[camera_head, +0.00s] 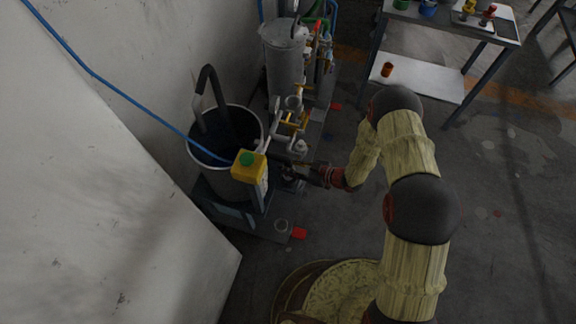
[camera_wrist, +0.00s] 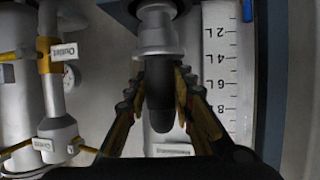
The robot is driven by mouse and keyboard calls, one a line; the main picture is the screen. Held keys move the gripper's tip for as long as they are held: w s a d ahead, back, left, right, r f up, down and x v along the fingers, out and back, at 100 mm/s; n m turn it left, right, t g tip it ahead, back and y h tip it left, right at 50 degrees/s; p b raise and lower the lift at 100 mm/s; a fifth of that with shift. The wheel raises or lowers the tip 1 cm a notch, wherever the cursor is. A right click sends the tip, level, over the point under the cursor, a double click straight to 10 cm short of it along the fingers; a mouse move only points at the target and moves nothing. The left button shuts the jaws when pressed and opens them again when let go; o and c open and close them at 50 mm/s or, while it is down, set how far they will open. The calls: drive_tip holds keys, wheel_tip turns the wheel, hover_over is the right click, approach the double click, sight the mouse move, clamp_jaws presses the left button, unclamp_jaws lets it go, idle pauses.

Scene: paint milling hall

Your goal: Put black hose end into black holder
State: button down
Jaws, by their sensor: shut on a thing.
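My gripper (camera_head: 312,174) is beside the open grey bucket (camera_head: 194,152), low on its right side. In the wrist view my gripper (camera_wrist: 160,82) has its two fingers closed around a black, rounded piece (camera_wrist: 159,97). This piece sits directly below a grey round fitting (camera_wrist: 156,38) and looks in line with it. I cannot tell whether it is the black hose end. A thick black hose (camera_head: 208,76) arches above the bucket and goes down into it. No black holder can be made out clearly.
A yellow box with a green button (camera_head: 249,166) is at the bucket's right side. A litre scale (camera_wrist: 221,70) and valve pipes (camera_wrist: 48,60) flank my fingers. A second grey tank (camera_head: 284,70) stands behind. A table (camera_head: 455,27) is at the upper right; floor to the right is open.

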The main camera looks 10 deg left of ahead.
drive_tip(key=shift+f+b, duration=1.05)
drive_tip(key=shift+f, duration=0.35)
drive_tip(key=c, duration=1.5)
unclamp_jaws()
drive_tip(key=shift+c, duration=0.2)
drive_tip(key=shift+o, duration=0.4)
drive_tip(key=shift+s, duration=0.1)
drive_tip(key=v, duration=1.2)
drive_tip(key=shift+f, duration=0.1)
